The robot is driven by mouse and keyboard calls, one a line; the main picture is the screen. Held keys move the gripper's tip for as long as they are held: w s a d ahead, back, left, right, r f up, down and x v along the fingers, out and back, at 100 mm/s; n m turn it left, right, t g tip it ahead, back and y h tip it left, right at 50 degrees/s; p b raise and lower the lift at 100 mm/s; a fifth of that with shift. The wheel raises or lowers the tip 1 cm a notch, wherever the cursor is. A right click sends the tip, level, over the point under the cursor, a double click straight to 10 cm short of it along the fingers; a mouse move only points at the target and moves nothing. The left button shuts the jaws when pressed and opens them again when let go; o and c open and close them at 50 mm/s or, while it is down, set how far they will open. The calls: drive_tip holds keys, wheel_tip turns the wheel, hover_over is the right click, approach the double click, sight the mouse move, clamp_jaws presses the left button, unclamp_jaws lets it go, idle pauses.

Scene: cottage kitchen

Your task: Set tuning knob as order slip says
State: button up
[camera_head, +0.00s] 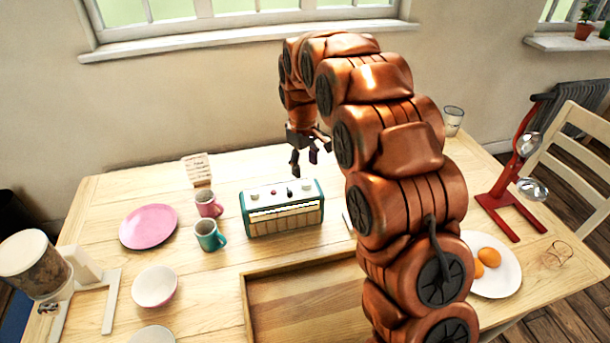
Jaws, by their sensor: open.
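A teal and cream radio (284,223) stands on the wooden table, with a light dial strip on its front. Several small knobs sit on its top, including a dark one (290,192) and a reddish one (273,193); which is the tuning knob I cannot tell. The order slip (197,169) stands upright behind the mugs; its writing is too small to read. My gripper (304,172) is open and empty, pointing down above and just behind the right part of the radio, apart from it.
A pink mug (208,205) and a teal mug (209,237) stand close left of the radio. A pink plate (148,226), a bowl (154,286), a wooden tray (247,312), a plate with eggs (508,267) and a red stand (497,207) surround them.

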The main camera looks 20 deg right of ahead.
sight(306, 182)
drive_tip(key=f+p, duration=0.1)
drive_tip(key=f, duration=0.5)
drive_tip(key=shift+d+f+p, duration=0.1)
drive_tip(key=shift+d+p, duration=0.1)
drive_tip(key=shift+p, duration=0.2)
clamp_jaws()
